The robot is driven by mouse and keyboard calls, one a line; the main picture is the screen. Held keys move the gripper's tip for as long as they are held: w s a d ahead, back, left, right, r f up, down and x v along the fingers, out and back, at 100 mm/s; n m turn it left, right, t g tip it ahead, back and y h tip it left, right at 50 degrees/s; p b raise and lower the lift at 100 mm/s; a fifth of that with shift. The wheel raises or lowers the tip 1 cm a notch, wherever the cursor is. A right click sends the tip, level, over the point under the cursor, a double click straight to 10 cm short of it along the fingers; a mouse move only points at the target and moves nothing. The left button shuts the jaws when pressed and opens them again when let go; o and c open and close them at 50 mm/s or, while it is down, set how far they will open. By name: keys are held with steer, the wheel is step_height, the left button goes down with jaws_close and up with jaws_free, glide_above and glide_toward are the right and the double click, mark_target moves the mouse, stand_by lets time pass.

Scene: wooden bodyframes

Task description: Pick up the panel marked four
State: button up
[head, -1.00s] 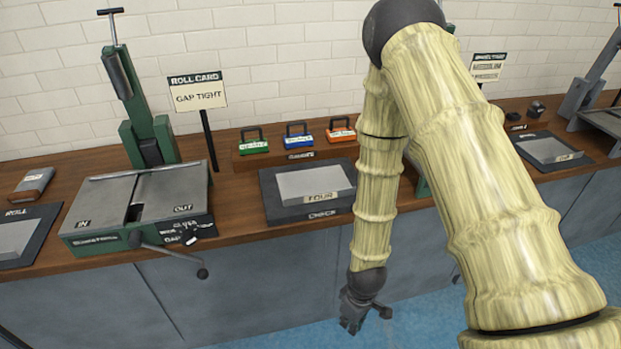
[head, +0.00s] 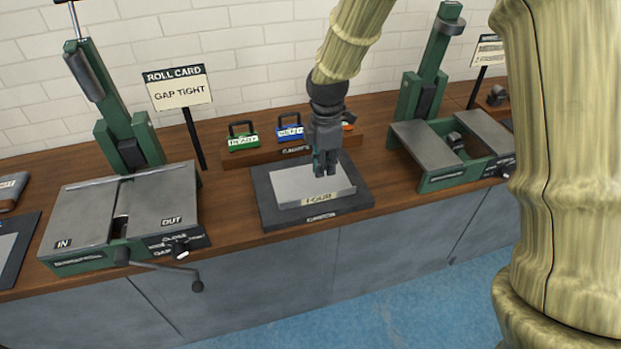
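The panel marked FOUR (head: 300,188) is a light grey plate with a label on its front edge. It lies on a dark tray (head: 348,207) on the wooden bench. My gripper (head: 325,172) points down over the panel's right half, with its fingertips at or just above the surface. I cannot tell whether it touches the panel. The fingers look close together, but their opening is too small to make out.
A green machine with IN and OUT plates (head: 160,205) stands left of the tray, its crank handle jutting forward. Another green machine (head: 430,150) stands to the right. A rack (head: 240,155) with coloured handled blocks and a ROLL CARD sign (head: 180,90) are behind.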

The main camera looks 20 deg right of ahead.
mark_target(321, 195)
steer(key=f, duration=0.4)
steer(key=shift+a+f+p, duration=0.3)
steer(key=shift+a, duration=0.05)
steer(key=shift+s, duration=0.35)
steer(key=shift+f, duration=0.35)
steer(key=shift+a+f+p, duration=0.1)
steer(key=shift+f+p, duration=0.75)
steer(key=shift+f, duration=1.45)
jaws_close()
steer(key=shift+r, duration=0.1)
